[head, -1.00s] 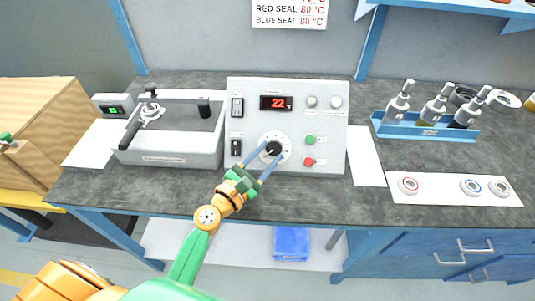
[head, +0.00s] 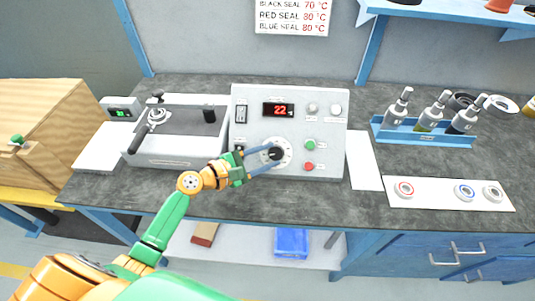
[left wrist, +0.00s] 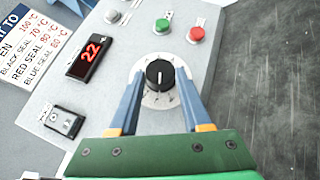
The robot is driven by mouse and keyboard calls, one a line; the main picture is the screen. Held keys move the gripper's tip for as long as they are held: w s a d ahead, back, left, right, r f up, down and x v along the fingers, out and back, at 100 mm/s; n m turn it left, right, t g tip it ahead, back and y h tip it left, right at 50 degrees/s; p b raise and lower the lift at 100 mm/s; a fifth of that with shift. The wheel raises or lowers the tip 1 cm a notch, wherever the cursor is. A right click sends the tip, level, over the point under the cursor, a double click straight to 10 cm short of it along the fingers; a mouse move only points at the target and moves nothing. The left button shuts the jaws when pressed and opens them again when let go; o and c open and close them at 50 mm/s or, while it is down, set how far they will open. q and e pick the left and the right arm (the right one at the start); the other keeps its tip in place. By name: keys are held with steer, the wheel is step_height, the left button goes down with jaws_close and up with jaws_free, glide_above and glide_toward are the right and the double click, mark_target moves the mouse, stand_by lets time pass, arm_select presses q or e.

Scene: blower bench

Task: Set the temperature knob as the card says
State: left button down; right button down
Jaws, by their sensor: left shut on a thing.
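The black temperature knob (head: 276,153) sits on a white dial on the front of the grey control box (head: 330,134). My left gripper (head: 271,154) reaches it from the left, its two blue fingers on either side of the knob and shut on it. In the left wrist view the knob (left wrist: 159,74) is between the fingertips, its white mark pointing toward the gripper. The red display (left wrist: 90,51) reads 22. My right gripper is out of view.
A green button (head: 310,145) and a red button (head: 309,167) are right of the knob; a switch (left wrist: 66,121) is on the other side. A grey press-like device (head: 180,150) stands left.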

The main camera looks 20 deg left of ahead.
arm_select(q)
steer(key=shift+r+m+g, duration=0.1)
steer(key=shift+m+g, duration=0.4)
steer(key=shift+m, duration=0.1)
steer(key=c, duration=0.7)
jaws_free()
steer(key=o, duration=0.3)
steer(key=shift+w, duration=0.15)
steer(key=shift+o, duration=0.2)
steer(key=v, duration=0.7)
steer(key=shift+a, duration=0.1)
